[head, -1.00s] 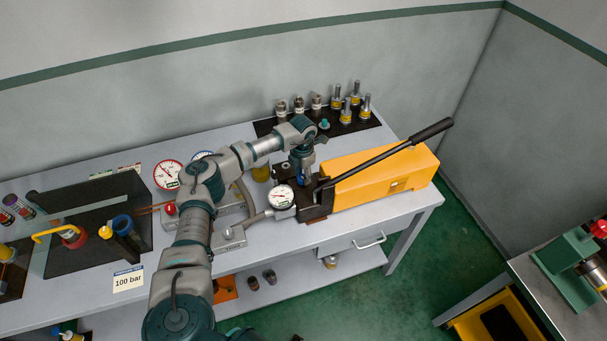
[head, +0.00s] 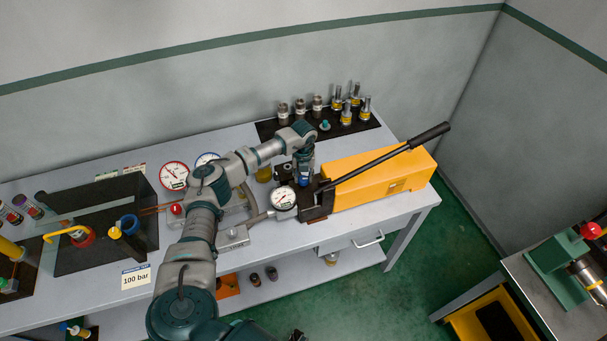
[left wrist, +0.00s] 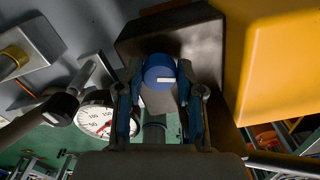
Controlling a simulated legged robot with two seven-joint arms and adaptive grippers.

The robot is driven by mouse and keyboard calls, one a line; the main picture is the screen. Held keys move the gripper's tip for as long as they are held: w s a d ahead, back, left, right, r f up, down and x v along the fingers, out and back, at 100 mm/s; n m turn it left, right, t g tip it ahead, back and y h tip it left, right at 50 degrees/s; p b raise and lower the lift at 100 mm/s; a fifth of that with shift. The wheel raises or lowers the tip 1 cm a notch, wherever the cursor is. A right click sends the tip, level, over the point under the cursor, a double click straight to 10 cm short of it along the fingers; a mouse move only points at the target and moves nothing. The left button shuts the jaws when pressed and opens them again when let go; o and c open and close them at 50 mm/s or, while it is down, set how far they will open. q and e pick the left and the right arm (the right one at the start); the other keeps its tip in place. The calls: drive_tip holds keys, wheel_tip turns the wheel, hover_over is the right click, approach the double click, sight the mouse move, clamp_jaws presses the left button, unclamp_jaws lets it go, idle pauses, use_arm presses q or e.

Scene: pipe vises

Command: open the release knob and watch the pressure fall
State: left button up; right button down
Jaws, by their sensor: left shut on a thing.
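The yellow hand pump (head: 375,178) lies on the grey bench with its dark handle (head: 400,148) slanting up to the right. My left gripper (head: 305,180) points down at the pump's dark end block (head: 318,210). In the left wrist view its fingers are shut on the round blue release knob (left wrist: 158,70), which has a white mark. In the head view the gripper mostly hides the knob. The white pressure gauge (head: 283,198) sits beside the block; it also shows in the left wrist view (left wrist: 100,119), partly behind a finger. I cannot read its needle surely. My right gripper is not in view.
A black mat with several fittings (head: 346,115) lies behind the pump. A dark tray (head: 75,262) and a "100 bar" card (head: 136,276) are at the left.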

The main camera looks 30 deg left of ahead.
sight(303, 178)
use_arm(q)
drive_tip(key=shift+s+f+n+p, duration=0.1)
drive_tip(key=shift+n+p, duration=0.25)
drive_tip(key=shift+n, duration=0.45)
drive_tip(key=shift+s+f+n+p, duration=0.1)
drive_tip(key=shift+n+p, duration=0.2)
drive_tip(key=shift+n, duration=0.5)
drive_tip(key=o, duration=1.1)
drive_tip(key=shift+w, duration=0.1)
drive_tip(key=shift+o, duration=0.2)
drive_tip(key=shift+w+r, duration=0.1)
drive_tip(key=shift+r, duration=0.05)
drive_tip(key=shift+r, duration=0.25)
wheel_tip(303, 178, up, 11)
